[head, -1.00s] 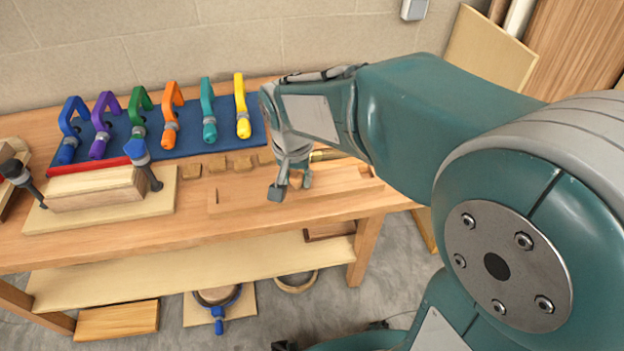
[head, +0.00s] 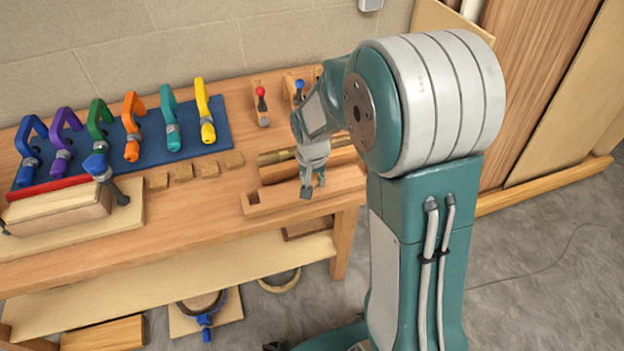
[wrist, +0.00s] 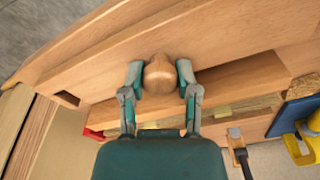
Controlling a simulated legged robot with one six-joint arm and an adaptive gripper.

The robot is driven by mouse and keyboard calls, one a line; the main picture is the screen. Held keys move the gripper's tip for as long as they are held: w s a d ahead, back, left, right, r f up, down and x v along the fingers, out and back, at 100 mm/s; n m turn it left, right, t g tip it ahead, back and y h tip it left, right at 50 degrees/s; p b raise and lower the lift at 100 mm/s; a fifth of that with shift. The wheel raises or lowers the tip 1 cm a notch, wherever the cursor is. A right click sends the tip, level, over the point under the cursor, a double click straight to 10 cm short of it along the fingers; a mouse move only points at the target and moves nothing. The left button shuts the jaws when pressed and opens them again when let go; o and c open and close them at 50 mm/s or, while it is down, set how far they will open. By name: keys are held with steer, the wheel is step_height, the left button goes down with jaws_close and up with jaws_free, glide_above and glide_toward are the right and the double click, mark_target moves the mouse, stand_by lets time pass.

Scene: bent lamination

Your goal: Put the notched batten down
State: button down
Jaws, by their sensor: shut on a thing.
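The notched batten (head: 345,181) is a long light wooden bar with a small rectangular notch near its left end. In the head view it lies along the right part of the bench, near the front edge. My gripper (head: 312,188) points down at the batten's middle. In the wrist view my gripper (wrist: 160,77) is shut on the round wooden knob (wrist: 160,75) of the batten (wrist: 100,72), one finger on each side. I cannot tell whether the batten's underside touches the bench.
The bench (head: 190,225) has a blue mat (head: 185,142) with several coloured clamps at left. Small wooden blocks (head: 183,173) lie in front of it. A red-knobbed block (head: 262,105) stands at the back.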

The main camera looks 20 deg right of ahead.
steer(key=shift+f, duration=0.2)
steer(key=shift+a, duration=0.4)
steer(key=shift+c, duration=1.8)
jaws_free()
steer(key=shift+d, duration=0.15)
step_height(320, 180, up, 12)
steer(key=s, duration=0.1)
steer(key=s+a+r+n+t, duration=0.1)
steer(key=s+r, duration=0.3)
steer(key=s, duration=0.6)
steer(key=s+r+n+t, duration=0.3)
steer(key=s, duration=0.7)
steer(key=shift+a+r+n+y, duration=0.3)
steer(key=shift+a+r, duration=0.05)
